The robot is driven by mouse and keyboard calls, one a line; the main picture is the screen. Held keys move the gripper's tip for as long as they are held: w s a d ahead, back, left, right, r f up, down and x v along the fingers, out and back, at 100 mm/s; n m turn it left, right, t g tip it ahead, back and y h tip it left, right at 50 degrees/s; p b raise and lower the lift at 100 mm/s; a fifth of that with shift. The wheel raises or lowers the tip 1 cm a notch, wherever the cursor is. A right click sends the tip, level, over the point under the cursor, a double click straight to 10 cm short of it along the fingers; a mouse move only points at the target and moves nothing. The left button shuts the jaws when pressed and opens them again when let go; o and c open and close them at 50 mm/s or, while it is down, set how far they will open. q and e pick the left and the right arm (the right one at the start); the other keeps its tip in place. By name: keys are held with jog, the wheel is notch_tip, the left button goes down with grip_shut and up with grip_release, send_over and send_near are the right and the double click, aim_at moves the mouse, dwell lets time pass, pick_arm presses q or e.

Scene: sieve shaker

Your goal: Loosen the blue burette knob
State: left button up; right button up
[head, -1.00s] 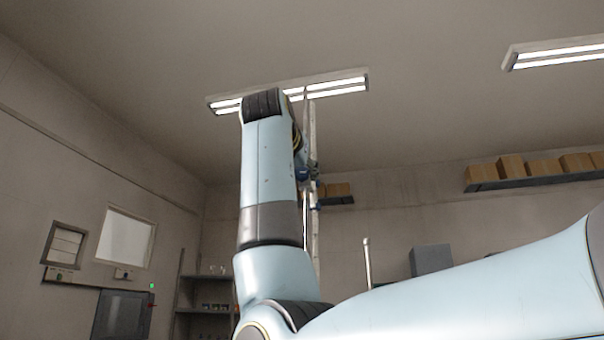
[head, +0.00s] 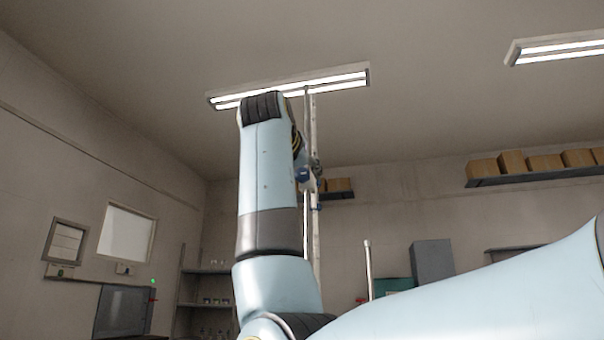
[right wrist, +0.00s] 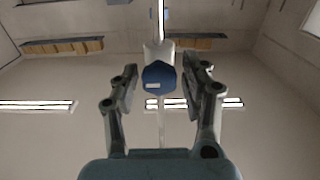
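The blue burette knob (right wrist: 158,76) is a dark blue, faceted knob with a small white mark, in the middle of the right wrist view. It sits on a pale upright tube (right wrist: 161,22). My right gripper (right wrist: 158,84) is open, with one finger on each side of the knob. Gaps show between the fingers and the knob, so it is not gripped. In the head view the tall thin upright (head: 314,140) shows just right of my right arm, with a small blue part (head: 303,174) beside it. My arm hides most of my right gripper there. My left gripper is not in view.
Shelves with brown boxes (head: 545,162) are on the back wall at right. A thin pale rod (head: 367,270) and a grey box (head: 432,260) stand beyond my right arm. A low shelf unit (head: 205,290) is at left. Ceiling lamps (head: 290,88) hang above.

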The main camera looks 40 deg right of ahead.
jog(key=shift+o, duration=0.5)
jog(key=v, duration=0.7)
jog(key=shift+s, duration=0.2)
jog(key=shift+a, duration=0.1)
